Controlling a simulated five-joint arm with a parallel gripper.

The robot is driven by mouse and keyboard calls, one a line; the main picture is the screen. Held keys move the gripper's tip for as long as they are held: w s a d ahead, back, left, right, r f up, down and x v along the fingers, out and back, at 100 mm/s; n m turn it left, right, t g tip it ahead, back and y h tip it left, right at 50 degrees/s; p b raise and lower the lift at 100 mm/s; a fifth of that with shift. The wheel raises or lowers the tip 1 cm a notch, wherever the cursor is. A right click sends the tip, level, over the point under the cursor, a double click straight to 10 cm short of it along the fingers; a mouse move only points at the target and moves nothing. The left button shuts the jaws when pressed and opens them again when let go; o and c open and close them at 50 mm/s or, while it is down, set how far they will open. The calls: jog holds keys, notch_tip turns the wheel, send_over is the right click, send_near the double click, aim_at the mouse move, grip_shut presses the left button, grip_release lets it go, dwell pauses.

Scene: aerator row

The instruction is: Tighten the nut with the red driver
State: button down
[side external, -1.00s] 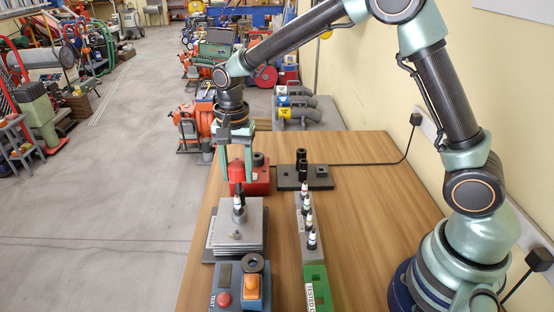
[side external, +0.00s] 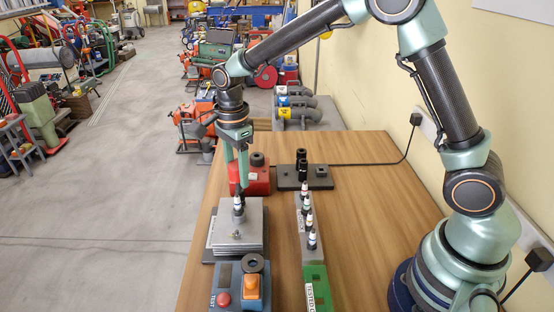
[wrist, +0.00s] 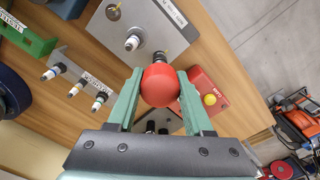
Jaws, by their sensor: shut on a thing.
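The red driver shows in the wrist view as a round red handle (wrist: 160,86) with a short dark shaft beyond it. My gripper (wrist: 160,72) is shut on this handle, one green finger on each side. In the side view my gripper (side external: 238,182) hangs over the far part of the stacked grey plates (side external: 225,242), its near finger covering most of the driver. A white-tipped fitting (side external: 238,203) stands upright on the plates, and it also shows in the wrist view (wrist: 132,43). The driver's tip and any nut under it are hidden; I cannot tell whether they touch.
A grey strip (side external: 300,205) with several upright fittings stands to the right, with a green box (side external: 316,287) at its near end. A red box (side external: 262,180) lies behind my gripper. A button box (side external: 228,302) is in front.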

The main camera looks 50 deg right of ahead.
jog(key=m, duration=0.6)
jog(key=shift+f+m, duration=0.1)
jog(key=shift+m, duration=0.3)
jog(key=shift+c, duration=1.1)
grip_release()
jog(key=n, duration=1.3)
jog(key=shift+n, duration=0.3)
jog(key=n, duration=1.4)
